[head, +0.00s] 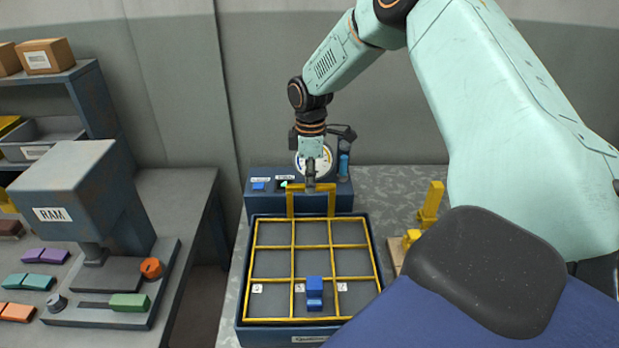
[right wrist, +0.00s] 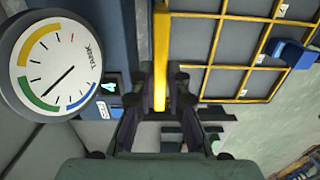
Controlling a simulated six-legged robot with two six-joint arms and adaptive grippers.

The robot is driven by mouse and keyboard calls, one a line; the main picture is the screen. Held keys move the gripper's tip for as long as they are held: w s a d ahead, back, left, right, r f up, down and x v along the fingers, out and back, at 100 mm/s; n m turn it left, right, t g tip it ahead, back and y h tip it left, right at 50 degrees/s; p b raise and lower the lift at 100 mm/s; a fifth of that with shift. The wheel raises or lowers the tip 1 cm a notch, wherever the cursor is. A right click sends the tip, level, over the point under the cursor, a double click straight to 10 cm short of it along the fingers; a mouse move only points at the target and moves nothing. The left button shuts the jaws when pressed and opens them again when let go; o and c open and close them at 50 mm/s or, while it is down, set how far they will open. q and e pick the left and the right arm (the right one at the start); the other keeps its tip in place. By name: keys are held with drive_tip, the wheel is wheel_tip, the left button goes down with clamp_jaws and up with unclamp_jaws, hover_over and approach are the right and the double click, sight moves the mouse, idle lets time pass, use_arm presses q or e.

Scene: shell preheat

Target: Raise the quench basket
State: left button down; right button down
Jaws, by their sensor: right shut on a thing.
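The quench basket (head: 292,247) is a yellow grid frame in a dark blue tank (head: 240,318), with a yellow handle (head: 290,204) standing at its back. My right gripper (head: 311,186) is at the top bar of the handle. In the right wrist view the fingers of my right gripper (right wrist: 160,105) are shut on the yellow handle (right wrist: 161,40). A blue block (head: 314,292) stands in the front middle cell of the grid. The grid also shows in the right wrist view (right wrist: 237,55). My left gripper is not in view.
A dial gauge (right wrist: 58,68) is beside the handle, on the box at the tank's back. A grey RAM press (head: 70,195) stands on the left bench with coloured blocks around it. A yellow stand (head: 431,205) is right of the tank. Shelves (head: 85,90) are at far left.

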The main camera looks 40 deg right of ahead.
drive_tip(key=shift+w+d+r, duration=0.2)
drive_tip(key=shift+r, duration=0.15)
drive_tip(key=c, duration=1.7)
unclamp_jaws()
drive_tip(key=o, duration=0.4)
drive_tip(key=shift+s+a, duration=0.1)
drive_tip(key=shift+s, duration=0.25)
drive_tip(key=shift+w, duration=0.2)
drive_tip(key=shift+r, duration=0.15)
drive_tip(key=shift+s+r, duration=0.15)
drive_tip(key=shift+r, duration=5.7)
drive_tip(key=shift+f, duration=0.1)
